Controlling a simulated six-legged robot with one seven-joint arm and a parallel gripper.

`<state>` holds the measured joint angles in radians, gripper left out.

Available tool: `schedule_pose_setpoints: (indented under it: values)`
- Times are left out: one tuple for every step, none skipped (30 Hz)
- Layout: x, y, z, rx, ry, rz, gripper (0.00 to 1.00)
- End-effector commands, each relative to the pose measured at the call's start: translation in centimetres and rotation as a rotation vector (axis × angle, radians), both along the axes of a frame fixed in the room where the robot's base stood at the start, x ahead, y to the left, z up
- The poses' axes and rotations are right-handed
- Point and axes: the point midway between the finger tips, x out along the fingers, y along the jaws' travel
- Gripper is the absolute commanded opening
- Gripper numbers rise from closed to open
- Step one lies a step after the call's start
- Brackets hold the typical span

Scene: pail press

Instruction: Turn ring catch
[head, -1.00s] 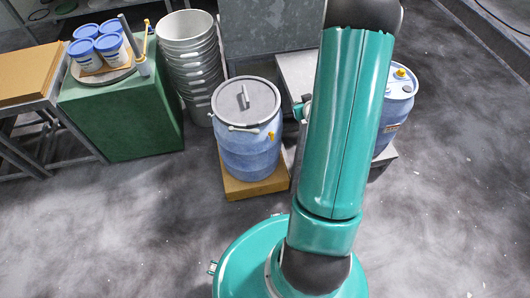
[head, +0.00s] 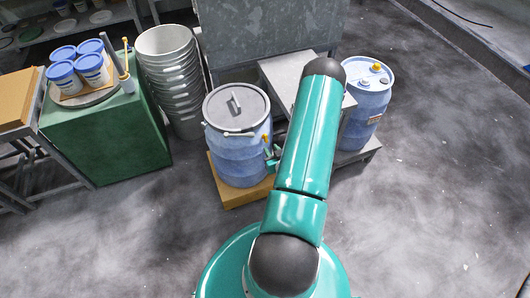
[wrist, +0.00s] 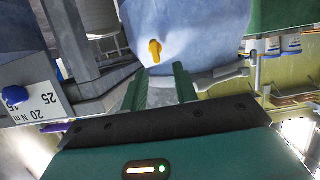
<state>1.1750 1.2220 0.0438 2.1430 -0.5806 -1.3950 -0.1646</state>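The blue drum (head: 240,160) stands on a tan board and has a grey lid (head: 237,104) with a raised handle. A grey ring runs around its rim, with a light bar (head: 240,134) at the front. A small yellow catch (head: 265,137) shows at the drum's right side; in the wrist view the yellow catch (wrist: 155,50) lies on blue, just beyond my fingertips. My gripper (head: 270,157) is beside the drum's right side. In the wrist view its green fingers (wrist: 160,80) are apart, with grey metal visible between them. I cannot tell whether they touch the ring.
A second blue drum (head: 366,112) stands at the right by a grey box (head: 290,72). Stacked grey pails (head: 165,50) and a green cabinet (head: 105,145) with blue-lidded pots are at the left. A dial plate (wrist: 30,105) is near my gripper. Floor at the right is clear.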

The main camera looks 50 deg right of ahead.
Motion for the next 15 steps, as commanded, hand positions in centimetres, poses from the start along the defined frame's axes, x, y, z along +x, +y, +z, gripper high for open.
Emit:
schedule_pose_setpoints:
  values:
    - [-0.1, -0.3, -0.1, -0.001, -0.002, -0.004, 0.29]
    - [-0.1, -0.5, -0.1, -0.002, -0.002, -0.005, 0.29]
    - [0.0, -0.7, -0.2, -0.002, -0.002, -0.005, 0.29]
    - [0.2, -0.9, -0.2, -0.002, -0.001, -0.006, 0.29]
    - [0.3, -1.1, -0.3, -0.002, -0.001, -0.006, 0.29]
    - [0.7, -1.4, -0.5, -0.002, -0.001, -0.006, 0.29]
    - [0.9, -1.6, -0.6, -0.002, -0.003, -0.006, 0.29]
    - [1.2, -1.8, -0.7, -0.002, -0.003, -0.006, 0.29]
    - [1.6, -2.1, -0.8, -0.003, -0.002, -0.007, 0.29]
    - [1.9, -2.3, -1.0, -0.002, -0.001, -0.006, 0.29]
    - [2.3, -2.5, -1.1, -0.003, -0.002, -0.006, 0.29]
    - [2.7, -2.8, -1.3, -0.003, -0.002, -0.006, 0.29]
    - [3.0, -2.9, -1.5, -0.002, -0.001, -0.006, 0.29]
    - [3.4, -3.1, -1.6, -0.002, -0.002, -0.006, 0.29]
    - [3.9, -3.3, -1.7, -0.002, -0.002, -0.005, 0.29]
